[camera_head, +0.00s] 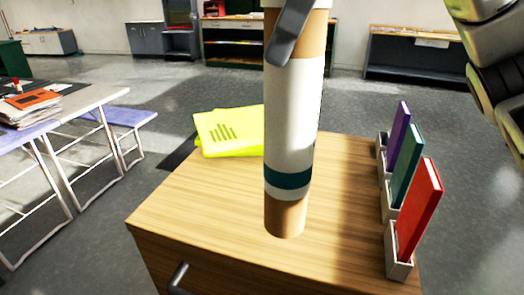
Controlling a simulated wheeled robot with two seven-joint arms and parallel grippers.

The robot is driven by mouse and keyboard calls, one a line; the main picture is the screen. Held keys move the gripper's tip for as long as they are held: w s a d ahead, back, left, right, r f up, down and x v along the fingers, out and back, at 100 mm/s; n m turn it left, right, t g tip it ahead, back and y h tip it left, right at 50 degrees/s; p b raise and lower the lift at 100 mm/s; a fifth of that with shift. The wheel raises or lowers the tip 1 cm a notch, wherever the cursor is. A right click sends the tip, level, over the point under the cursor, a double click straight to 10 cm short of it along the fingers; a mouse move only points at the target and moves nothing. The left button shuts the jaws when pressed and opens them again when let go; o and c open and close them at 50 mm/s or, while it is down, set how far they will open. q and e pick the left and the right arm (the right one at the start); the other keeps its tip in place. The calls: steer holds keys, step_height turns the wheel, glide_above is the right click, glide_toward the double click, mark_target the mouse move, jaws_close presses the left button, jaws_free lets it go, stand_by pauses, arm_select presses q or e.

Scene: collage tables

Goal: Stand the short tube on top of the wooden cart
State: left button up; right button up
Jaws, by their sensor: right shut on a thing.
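The short tube (293,120) is brown cardboard with a white wrap and a teal band near its lower end. It is close to upright, with its lower end in front of the top of the wooden cart (205,215); I cannot tell whether it touches the top. My right gripper (289,35) is shut on the tube near its upper end; one grey finger shows across the tube, and the tube's top is cut off by the frame. The cart has a light wood top and a dark handle (177,279) on its front. My left gripper is not in view.
A yellow-green folder (228,131) lies at the cart's back left. Purple (399,131), green (407,167) and red (419,210) books stand in grey holders along the right edge. A table (95,99) stands at left.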

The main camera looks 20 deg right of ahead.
arm_select(q)
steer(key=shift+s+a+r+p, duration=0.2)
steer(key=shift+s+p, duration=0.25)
steer(key=shift+p, duration=0.55)
arm_select(e)
steer(key=w+a+f, duration=0.2)
steer(key=w+f, duration=1)
steer(key=w, duration=0.1)
steer(key=shift+a+f, duration=0.2)
steer(key=shift+f, duration=0.15)
steer(key=shift+f, duration=0.15)
steer(key=o, duration=1.3)
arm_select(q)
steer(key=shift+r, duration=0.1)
